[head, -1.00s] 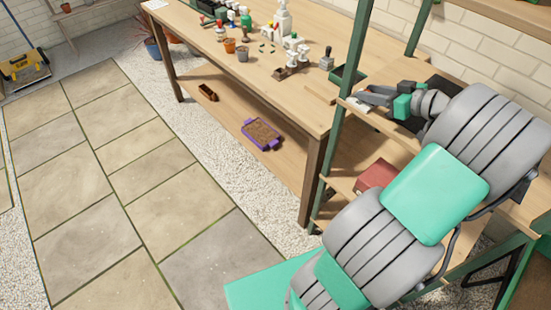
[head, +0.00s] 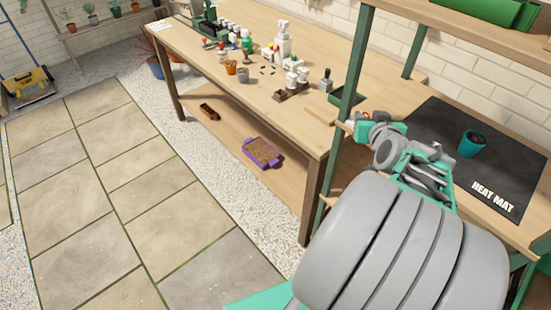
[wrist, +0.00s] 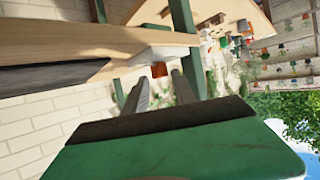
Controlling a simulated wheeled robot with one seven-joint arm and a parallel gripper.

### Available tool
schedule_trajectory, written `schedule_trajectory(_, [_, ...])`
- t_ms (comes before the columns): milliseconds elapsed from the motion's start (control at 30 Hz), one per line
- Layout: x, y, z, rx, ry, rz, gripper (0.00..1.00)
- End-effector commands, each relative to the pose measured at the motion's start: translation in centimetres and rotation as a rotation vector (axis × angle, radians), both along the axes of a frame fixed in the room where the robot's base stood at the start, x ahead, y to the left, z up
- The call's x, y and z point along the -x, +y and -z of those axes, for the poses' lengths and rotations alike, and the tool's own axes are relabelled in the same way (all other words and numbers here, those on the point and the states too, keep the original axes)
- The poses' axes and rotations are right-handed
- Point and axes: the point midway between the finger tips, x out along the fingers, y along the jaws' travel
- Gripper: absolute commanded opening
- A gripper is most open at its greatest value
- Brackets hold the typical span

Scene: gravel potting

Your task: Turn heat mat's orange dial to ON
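The black heat mat (head: 440,125) lies on the wooden shelf at the right in the head view, its white lettering readable. Its white control box (wrist: 165,52) is at the shelf edge in the wrist view, with the orange dial (wrist: 160,70) on it. My gripper (wrist: 160,78) is open, its two grey fingers pointing at the dial. The dial appears in the gap between the fingertips; I cannot tell whether they touch it. In the head view a small orange spot (head: 363,116) shows beside my gripper, which partly hides the box. The dial's setting is not readable.
A teal pot (head: 472,143) stands on the mat. A green shelf post (head: 352,75) rises close to the left of my gripper. The long potting bench (head: 225,85) beyond it holds bottles, pots and tools. The paved floor at left is clear.

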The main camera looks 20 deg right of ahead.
Motion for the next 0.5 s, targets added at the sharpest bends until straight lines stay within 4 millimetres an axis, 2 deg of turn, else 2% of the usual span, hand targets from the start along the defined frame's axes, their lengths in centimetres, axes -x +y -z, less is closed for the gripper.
schedule_trajectory(400, [5.4,2.5,-2.2,0.002,0.001,0.001,0.32])
schedule_trajectory(500, [4.1,4.1,-1.8,-0.015,0.027,-0.048,0.32])
